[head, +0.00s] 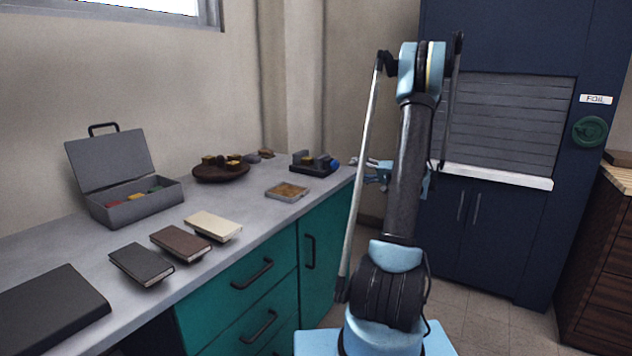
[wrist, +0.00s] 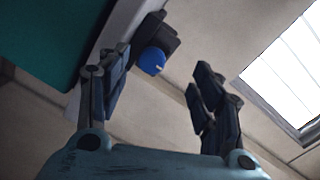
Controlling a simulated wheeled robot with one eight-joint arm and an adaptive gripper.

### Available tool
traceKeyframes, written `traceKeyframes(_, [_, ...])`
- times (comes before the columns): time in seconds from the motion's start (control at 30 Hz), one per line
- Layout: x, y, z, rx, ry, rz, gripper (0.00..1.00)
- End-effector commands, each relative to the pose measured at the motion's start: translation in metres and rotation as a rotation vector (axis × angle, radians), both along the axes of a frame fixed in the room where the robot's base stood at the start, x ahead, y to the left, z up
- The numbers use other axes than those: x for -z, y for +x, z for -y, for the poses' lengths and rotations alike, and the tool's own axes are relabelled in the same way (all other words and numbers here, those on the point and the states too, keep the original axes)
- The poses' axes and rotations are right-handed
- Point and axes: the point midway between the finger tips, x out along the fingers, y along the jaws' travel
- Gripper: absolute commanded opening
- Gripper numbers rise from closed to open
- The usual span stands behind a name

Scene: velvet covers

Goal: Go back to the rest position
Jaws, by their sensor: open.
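My gripper (wrist: 158,95) shows in the wrist view with its two fingers spread apart and nothing between them. In the head view my gripper (head: 376,172) is partly hidden behind my own upright arm, near the far right end of the grey counter (head: 262,222). A blue round thing (wrist: 151,60) on a dark holder shows beyond the fingers in the wrist view. It appears in the head view at the right end of the dark holder (head: 313,170), apart from my gripper.
On the counter are an open grey case (head: 140,206), a dark round tray (head: 221,174), a small shallow tray (head: 288,192), and cream (head: 213,226), brown (head: 180,243) and black (head: 141,264) books. A navy cabinet (head: 490,240) stands behind my arm. Wooden drawers (head: 598,270) stand at right.

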Motion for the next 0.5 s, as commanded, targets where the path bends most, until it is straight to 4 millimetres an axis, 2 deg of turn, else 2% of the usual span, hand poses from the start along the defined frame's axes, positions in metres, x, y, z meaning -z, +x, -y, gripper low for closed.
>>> traceKeyframes(0.2, [-0.015, -0.033, -0.043, -0.036, -0.109, -0.090, 0.59])
traceKeyframes(0.5, [-0.022, -0.090, -0.089, -0.075, -0.270, -0.205, 0.59])
